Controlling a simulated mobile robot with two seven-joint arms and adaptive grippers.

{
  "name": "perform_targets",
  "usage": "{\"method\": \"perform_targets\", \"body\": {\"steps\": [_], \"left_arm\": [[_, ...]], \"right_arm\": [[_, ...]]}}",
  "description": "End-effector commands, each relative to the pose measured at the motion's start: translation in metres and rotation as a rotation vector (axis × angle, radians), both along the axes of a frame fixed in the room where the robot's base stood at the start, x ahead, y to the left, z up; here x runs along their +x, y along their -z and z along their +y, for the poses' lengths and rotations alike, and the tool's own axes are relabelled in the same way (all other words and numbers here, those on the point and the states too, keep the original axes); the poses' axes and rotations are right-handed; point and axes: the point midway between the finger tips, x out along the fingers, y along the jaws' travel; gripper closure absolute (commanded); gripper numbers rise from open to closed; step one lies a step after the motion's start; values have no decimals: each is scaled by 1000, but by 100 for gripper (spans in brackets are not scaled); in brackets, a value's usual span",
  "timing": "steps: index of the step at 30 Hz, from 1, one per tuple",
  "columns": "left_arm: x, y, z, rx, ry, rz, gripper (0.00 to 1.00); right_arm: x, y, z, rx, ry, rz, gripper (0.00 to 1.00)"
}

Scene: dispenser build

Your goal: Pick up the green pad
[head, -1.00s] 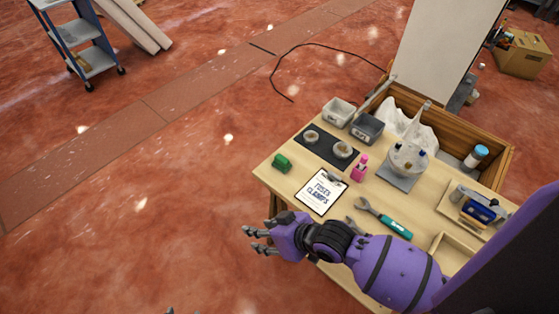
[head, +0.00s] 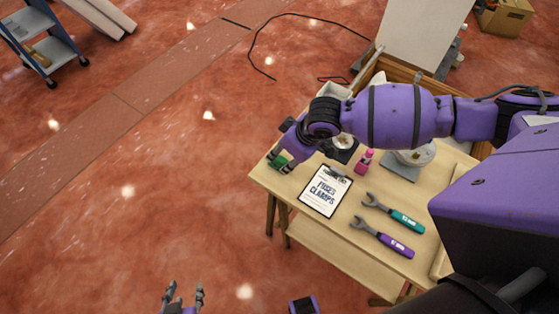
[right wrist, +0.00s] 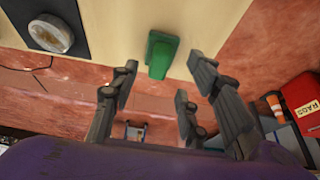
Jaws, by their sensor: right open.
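The green pad (head: 279,163) lies on the wooden table near its left corner, partly hidden by my right gripper (head: 279,153) in the head view. In the right wrist view the green pad (right wrist: 161,54) is on the bare tabletop, just beyond the gap between the fingers. My right gripper (right wrist: 163,75) is open and empty, with fingers spread to either side of the pad's line. My left gripper (head: 184,293) is at the bottom of the head view, over the floor, fingers apart and empty, far from the pad.
A clipboard (head: 325,190) lies right of the pad, with a pink bottle (head: 363,161) and two wrenches (head: 393,214) beyond. A dark mat with a round part (right wrist: 50,33) is close by in the wrist view. The table edge is close to the pad.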

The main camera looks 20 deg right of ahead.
Motion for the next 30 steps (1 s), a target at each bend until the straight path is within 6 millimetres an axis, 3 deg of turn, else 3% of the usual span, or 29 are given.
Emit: {"method": "perform_targets", "body": {"steps": [6, 14, 24, 30], "left_arm": [[5, -1, 2, 5, 6, -9, 60], [13, -4, 0, 2, 7, -22, 60], [12, -4, -3, -7, -6, -21, 60], [5, -2, -2, -5, -9, -11, 60]], "right_arm": [[10, 26, 8, 0, 1, 2, 58], [12, 28, 9, 1, -1, -2, 58], [11, 28, 8, 1, 0, -1, 100], [12, 28, 8, 1, -1, -2, 100]]}}
